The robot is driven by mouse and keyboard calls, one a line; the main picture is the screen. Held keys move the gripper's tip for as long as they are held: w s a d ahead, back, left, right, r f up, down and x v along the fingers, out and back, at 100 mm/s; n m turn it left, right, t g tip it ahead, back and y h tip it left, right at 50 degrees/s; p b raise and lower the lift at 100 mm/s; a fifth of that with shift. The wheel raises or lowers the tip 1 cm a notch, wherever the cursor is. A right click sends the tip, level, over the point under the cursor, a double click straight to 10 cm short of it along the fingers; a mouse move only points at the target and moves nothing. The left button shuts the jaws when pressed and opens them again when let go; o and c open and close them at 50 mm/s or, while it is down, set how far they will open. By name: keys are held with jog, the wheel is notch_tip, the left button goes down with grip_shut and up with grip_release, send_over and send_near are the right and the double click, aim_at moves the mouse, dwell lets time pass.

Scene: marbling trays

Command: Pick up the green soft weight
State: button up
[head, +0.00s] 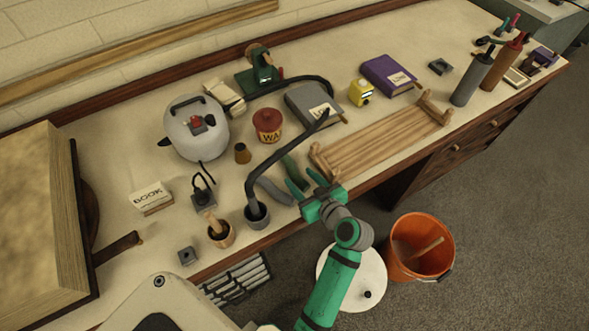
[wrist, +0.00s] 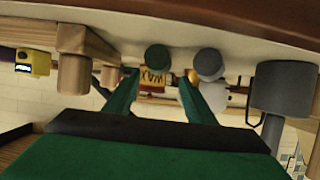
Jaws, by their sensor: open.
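The green soft weight (head: 291,167) is a dark green roll lying on the bench between a grey roll and the wooden rack. In the wrist view, which is upside down, its round end (wrist: 157,57) faces me, lined up with the gap between the fingers. My gripper (head: 305,183) is open at the bench's front edge, just in front of the weight. In the wrist view my gripper (wrist: 160,82) shows both green fingers apart with nothing held. Whether the fingertips overlap the weight's near end is hard to tell.
A grey roll (head: 274,191) lies close beside the green one; its end also shows in the wrist view (wrist: 208,64). A grey cup (head: 257,217) with a dark curved stem stands left. The wooden rack (head: 380,140) is right. An orange bucket (head: 422,245) stands on the floor.

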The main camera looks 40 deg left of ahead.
aim_at(295, 171)
jog(key=shift+w+x, duration=0.2)
jog(key=shift+x, duration=3.55)
grip_shut()
jog(key=shift+d, duration=0.1)
